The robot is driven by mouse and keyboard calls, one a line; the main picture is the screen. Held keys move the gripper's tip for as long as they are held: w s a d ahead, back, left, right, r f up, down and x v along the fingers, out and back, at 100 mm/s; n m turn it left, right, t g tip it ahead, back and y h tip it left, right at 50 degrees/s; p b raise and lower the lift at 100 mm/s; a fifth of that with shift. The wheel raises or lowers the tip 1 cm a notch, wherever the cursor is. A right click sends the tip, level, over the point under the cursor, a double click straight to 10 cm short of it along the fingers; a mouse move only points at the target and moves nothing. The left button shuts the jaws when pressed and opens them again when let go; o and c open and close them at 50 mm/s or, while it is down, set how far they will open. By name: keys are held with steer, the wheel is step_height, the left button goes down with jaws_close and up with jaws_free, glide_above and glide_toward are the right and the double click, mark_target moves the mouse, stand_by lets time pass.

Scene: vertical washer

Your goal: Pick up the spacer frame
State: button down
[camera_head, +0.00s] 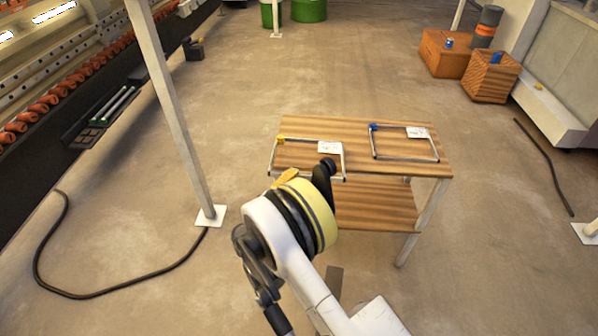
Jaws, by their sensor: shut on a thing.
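Two thin metal spacer frames, rectangular with a white label each, are at the wooden table (385,178). The left frame (343,158) has a yellow corner piece; its near left corner reaches past the table's edge. The right frame (437,151) has a blue corner piece and lies on the tabletop. My gripper (326,168), black and partly hidden behind my yellow-and-white wrist, is at the near side of the left frame and shut on it. The fingertips and the grip point are hard to make out. I cannot tell whether the left frame is clear of the tabletop.
The table has a lower shelf (375,205). A white post (175,110) stands to the left, near a dark hose (125,293) on the floor. Orange boxes (445,55) stand at the back right, green drums (309,10) at the back. Floor around the table is mostly clear.

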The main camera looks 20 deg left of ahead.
steer(key=s+a+r, duration=0.1)
steer(key=s+r, duration=0.1)
steer(key=s, duration=0.4)
steer(key=shift+s+r, duration=0.1)
stand_by(1.0)
